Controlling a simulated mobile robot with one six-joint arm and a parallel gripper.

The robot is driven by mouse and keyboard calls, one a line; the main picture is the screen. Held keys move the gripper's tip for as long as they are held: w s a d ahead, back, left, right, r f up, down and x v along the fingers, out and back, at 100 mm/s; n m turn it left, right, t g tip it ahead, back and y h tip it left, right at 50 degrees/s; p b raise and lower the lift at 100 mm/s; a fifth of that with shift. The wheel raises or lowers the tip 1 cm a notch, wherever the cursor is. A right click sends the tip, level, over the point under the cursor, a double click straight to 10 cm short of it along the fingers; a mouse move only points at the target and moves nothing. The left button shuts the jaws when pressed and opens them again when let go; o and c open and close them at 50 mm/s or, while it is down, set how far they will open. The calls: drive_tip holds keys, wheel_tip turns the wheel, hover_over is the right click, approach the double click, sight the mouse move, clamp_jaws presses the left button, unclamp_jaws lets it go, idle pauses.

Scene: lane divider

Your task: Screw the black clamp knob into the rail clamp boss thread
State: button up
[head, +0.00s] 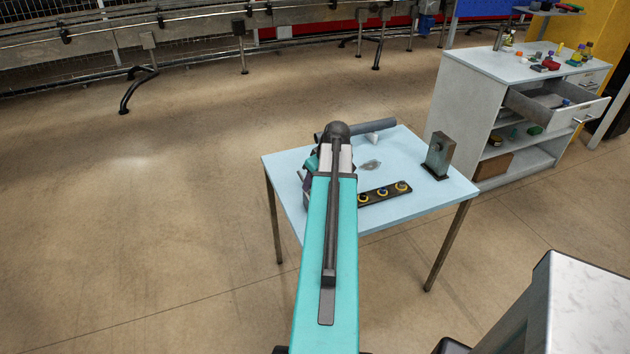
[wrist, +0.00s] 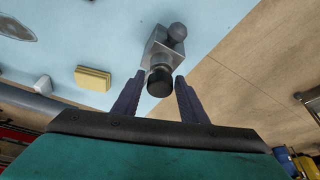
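In the wrist view the black clamp knob (wrist: 160,82) sits at the near end of a grey metal block with a round boss, which looks like the rail clamp (wrist: 158,52). A grey ball-shaped part (wrist: 177,32) is on the block's far side. My gripper (wrist: 160,78) has its two dark fingers on either side of the knob, with narrow gaps on both sides. The fingers look open around it. How deep the knob sits in the thread cannot be seen. In the head view my arm hides the gripper, knob and most of the clamp.
The light blue table (head: 410,214) carries a dark strip with yellow-ringed parts (head: 382,195), an upright grey block (head: 439,152) and a grey tube (head: 380,126). A yellow block (wrist: 93,77) lies near the clamp. A cabinet (head: 470,110) with an open drawer stands behind right.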

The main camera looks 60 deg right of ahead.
drive_tip(key=shift+d+n, duration=0.1)
drive_tip(key=shift+n, duration=0.2)
drive_tip(key=shift+n+y, duration=0.4)
drive_tip(key=shift+n, duration=0.2)
drive_tip(key=c, duration=0.6)
drive_tip(key=shift+o, duration=0.2)
drive_tip(key=shift+m, duration=0.3)
drive_tip(key=shift+m+h, duration=0.4)
drive_tip(key=shift+m, duration=0.2)
